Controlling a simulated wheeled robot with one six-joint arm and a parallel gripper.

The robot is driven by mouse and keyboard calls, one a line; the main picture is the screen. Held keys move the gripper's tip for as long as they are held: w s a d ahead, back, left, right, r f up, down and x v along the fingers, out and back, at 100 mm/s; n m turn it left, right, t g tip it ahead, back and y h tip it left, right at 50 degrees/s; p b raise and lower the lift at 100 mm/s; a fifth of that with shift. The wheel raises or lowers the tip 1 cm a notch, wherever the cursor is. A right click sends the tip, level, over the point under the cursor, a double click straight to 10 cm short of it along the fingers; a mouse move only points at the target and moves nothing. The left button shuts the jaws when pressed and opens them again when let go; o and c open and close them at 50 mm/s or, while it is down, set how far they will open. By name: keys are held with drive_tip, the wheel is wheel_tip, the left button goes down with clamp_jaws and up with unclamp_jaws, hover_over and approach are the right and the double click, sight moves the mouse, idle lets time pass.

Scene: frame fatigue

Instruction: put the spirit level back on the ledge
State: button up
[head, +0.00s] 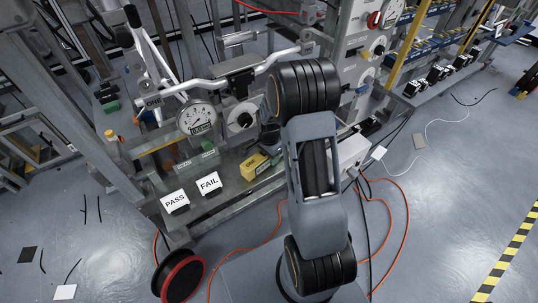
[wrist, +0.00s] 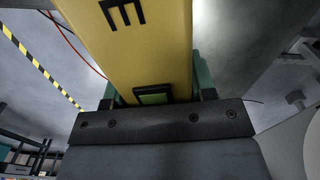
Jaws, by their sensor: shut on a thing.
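The spirit level is a yellow block with dark lettering. In the head view the yellow level (head: 254,166) shows just left of my upper arm, over or at the grey ledge (head: 236,186); I cannot tell whether it touches the ledge. In the wrist view the level (wrist: 140,45) fills the top middle, with a letter E and a green window near my gripper (wrist: 155,95). The green jaws are shut on it, one on each side. In the head view my gripper is mostly hidden by my arm.
PASS (head: 175,201) and FAIL (head: 209,184) cards stand left on the ledge, below a round dial gauge (head: 197,117). Handlebars (head: 210,82) cross above. A cable reel (head: 180,277) stands on the floor, with orange cables (head: 407,215) nearby. Open floor lies right.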

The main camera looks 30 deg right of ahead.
drive_tip(key=shift+f, duration=0.25)
drive_tip(key=o, duration=1.2)
drive_tip(key=shift+r, duration=0.1)
wheel_tip(320, 180, up, 14)
drive_tip(key=shift+f+p, duration=0.15)
drive_tip(key=shift+p, duration=0.95)
